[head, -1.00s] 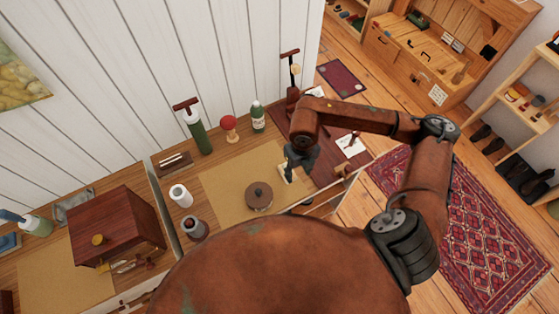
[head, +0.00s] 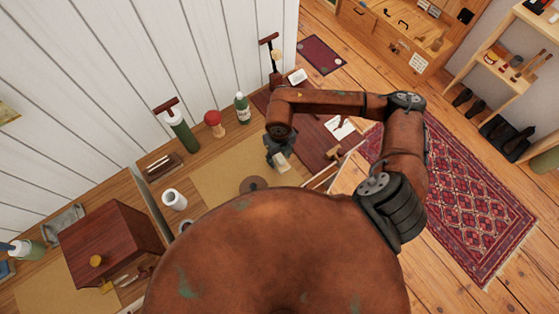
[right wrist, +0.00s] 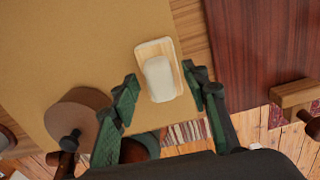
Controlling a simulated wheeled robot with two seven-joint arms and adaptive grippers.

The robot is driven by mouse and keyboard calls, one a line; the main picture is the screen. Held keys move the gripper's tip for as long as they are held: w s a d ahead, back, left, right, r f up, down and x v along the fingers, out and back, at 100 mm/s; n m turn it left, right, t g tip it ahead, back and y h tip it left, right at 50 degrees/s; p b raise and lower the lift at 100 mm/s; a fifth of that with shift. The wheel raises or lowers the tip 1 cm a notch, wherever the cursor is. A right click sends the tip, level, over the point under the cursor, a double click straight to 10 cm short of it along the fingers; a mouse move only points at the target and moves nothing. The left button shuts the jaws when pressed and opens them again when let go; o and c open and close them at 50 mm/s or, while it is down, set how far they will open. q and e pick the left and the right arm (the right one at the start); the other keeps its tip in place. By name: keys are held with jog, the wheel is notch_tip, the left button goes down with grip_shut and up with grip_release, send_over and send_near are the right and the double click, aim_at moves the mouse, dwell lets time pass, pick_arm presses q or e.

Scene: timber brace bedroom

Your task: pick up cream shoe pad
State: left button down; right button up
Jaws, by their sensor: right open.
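The cream shoe pad (right wrist: 158,77) is a pale rounded block on a light wooden backing, lying on the tan mat (right wrist: 80,45). In the head view the pad (head: 283,163) shows beside my right gripper (head: 278,155), partly covered by it. In the right wrist view my right gripper (right wrist: 161,80) is open and empty. Its dark green-padded fingers stand to either side of the pad's near part, with gaps between. Whether they are down at pad height I cannot tell. My left gripper is not in view.
A round brown piece with a dark knob (right wrist: 80,110) lies left of the fingers; it also shows in the head view (head: 252,184). A dark red board (head: 310,135) lies to the right. A green bottle (head: 242,108) and a red-topped stand (head: 213,122) stand along the wall.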

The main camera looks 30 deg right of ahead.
jog(key=shift+f, duration=0.3)
jog(key=c, duration=0.7)
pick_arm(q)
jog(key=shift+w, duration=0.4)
pick_arm(e)
grip_shut()
